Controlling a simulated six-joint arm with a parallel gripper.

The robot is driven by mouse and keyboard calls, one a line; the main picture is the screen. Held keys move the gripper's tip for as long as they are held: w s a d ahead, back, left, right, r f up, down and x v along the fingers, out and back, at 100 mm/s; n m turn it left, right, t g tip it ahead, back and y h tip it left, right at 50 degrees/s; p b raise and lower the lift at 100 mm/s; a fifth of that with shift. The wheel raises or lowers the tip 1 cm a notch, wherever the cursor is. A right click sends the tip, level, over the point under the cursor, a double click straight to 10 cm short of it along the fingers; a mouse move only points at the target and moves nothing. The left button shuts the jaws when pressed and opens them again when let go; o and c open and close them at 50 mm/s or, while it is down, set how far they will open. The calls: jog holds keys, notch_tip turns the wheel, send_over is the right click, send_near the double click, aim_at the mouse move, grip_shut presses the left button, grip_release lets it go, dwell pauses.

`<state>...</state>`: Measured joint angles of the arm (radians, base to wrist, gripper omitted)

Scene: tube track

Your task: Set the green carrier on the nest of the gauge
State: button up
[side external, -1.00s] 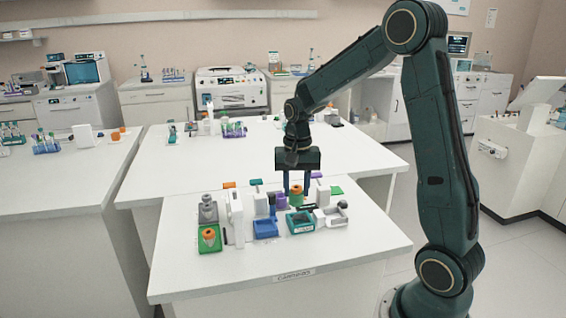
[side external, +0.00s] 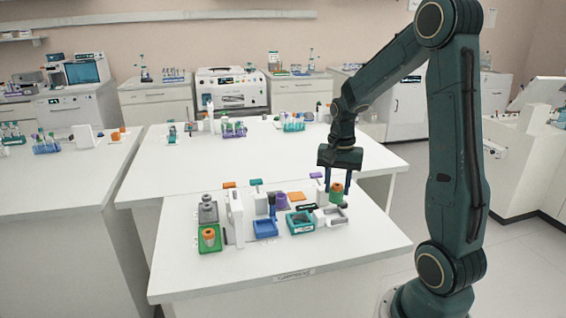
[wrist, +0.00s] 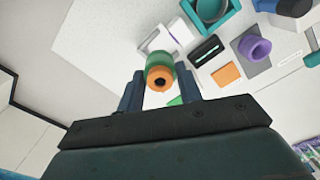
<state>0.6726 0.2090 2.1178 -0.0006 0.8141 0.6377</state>
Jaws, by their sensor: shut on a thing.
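My gripper (side external: 337,191) is shut on the green carrier (side external: 337,197), a green cylinder with an orange top. In the wrist view the carrier (wrist: 158,64) stands between my two fingers (wrist: 158,90), its orange end with a dark hole facing the camera. A white device with an open, squared frame at its right, likely the gauge (side external: 324,217), stands at the right of the bench group. The carrier is just behind and above that frame in the side view. In the wrist view it overlaps the near part of the white frame (wrist: 150,43). I cannot tell the height gap.
A teal open box (side external: 300,224), a blue tray (side external: 265,229) and a tall white block (side external: 236,215) stand to the left. An orange-topped piece sits on a green pad (side external: 202,248). An orange pad (side external: 296,196) lies bare. The bench front is clear.

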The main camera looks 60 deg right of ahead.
aim_at(335, 202)
jog(key=shift+f, duration=2.75)
jog(key=shift+f, duration=0.1)
jog(key=o, duration=0.9)
jog(key=shift+w, duration=0.1)
